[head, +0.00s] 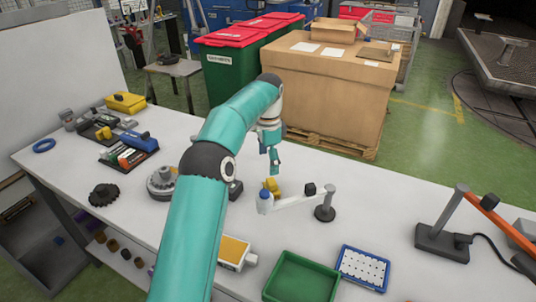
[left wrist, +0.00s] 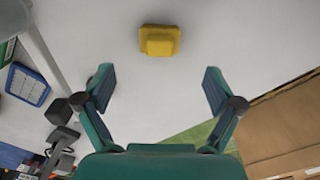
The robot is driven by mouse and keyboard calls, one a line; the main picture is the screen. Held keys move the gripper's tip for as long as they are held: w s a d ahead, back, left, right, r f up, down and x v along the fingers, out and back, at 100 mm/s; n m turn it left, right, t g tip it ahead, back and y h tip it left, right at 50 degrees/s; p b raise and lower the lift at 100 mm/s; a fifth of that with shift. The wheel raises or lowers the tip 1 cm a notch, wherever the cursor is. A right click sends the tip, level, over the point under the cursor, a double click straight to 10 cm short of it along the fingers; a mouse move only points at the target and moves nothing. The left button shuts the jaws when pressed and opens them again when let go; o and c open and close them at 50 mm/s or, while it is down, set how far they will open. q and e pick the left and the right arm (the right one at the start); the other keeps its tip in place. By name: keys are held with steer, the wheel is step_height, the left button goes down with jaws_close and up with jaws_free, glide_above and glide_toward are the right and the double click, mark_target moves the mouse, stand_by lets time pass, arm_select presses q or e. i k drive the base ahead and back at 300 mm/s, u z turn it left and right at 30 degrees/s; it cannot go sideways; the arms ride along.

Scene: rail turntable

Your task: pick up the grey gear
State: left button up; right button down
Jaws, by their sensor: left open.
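A dark grey toothed gear (head: 104,195) lies flat on the white table at the left in the head view. A lighter grey stepped round part (head: 162,182) stands to its right, partly hidden by my left arm. My left gripper (head: 273,160) is above the table's middle, well to the right of both and apart from them. In the left wrist view my left gripper (left wrist: 158,80) is open, with nothing between its fingers. A yellow block (left wrist: 159,41) lies on the table beyond the fingertips; it also shows in the head view (head: 272,185). My right gripper is not in view.
A grey jointed stand (head: 324,212) is close to the yellow block. A green tray (head: 302,278) and a blue-rimmed tray (head: 362,268) are at the front. A blue ring (head: 44,145) lies at the left. A large cardboard box (head: 330,90) stands behind the table.

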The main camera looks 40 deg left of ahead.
mark_target(166, 176)
steer(key=k, duration=1.5)
